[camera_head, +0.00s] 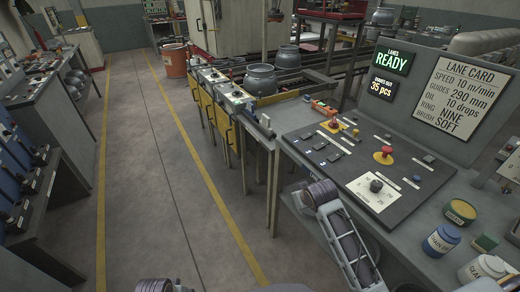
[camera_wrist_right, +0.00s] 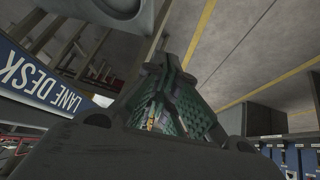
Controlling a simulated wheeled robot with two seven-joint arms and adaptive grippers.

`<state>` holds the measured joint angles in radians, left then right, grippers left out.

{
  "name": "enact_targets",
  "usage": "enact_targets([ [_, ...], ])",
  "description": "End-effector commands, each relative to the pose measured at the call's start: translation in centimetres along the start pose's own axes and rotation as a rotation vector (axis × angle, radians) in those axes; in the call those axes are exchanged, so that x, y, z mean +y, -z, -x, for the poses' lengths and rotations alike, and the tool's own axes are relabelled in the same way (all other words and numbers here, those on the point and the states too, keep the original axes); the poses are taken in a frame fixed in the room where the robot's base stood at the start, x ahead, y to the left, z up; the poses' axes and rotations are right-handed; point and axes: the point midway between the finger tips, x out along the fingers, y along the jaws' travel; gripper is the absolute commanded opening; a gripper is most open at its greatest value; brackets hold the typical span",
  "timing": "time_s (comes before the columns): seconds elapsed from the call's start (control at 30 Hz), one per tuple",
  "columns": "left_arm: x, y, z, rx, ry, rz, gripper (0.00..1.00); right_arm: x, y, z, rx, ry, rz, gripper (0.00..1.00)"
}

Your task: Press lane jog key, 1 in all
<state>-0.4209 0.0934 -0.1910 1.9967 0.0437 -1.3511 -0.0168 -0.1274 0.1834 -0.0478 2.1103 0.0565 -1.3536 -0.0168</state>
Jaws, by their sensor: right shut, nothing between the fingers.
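The sloped dark control panel (camera_head: 345,190) on the desk carries several small black keys, among them one near its left side (camera_head: 320,146). Their labels are too small to read, so I cannot tell which is the lane jog key. My right arm reaches up to the panel's front-left edge in the head view; its gripper is not clearly distinguishable there. In the right wrist view my right gripper (camera_wrist_right: 164,68) is shut and empty, its green-padded fingers together, with floor and desk parts behind. No key shows between or beside the fingertips. My left gripper is out of view.
The panel also has a black dial (camera_head: 376,186) and red mushroom buttons, one on yellow (camera_head: 383,154). A screen reading READY (camera_head: 391,61) and a lane card (camera_head: 466,90) stand behind. Jars, including a blue-labelled one (camera_head: 441,241), stand at right. The aisle at left is clear.

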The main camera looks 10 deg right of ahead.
Motion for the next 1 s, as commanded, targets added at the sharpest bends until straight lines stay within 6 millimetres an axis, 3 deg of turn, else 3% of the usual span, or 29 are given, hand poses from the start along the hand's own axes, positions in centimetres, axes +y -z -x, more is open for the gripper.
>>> enact_targets([
  [0.57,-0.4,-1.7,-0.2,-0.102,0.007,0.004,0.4,6.9,8.1,4.9,0.069,-0.066,-0.055,0.0],
  [1.0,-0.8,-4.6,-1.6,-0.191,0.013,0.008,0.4,12.6,13.5,8.7,0.113,-0.105,-0.107,0.0],
])
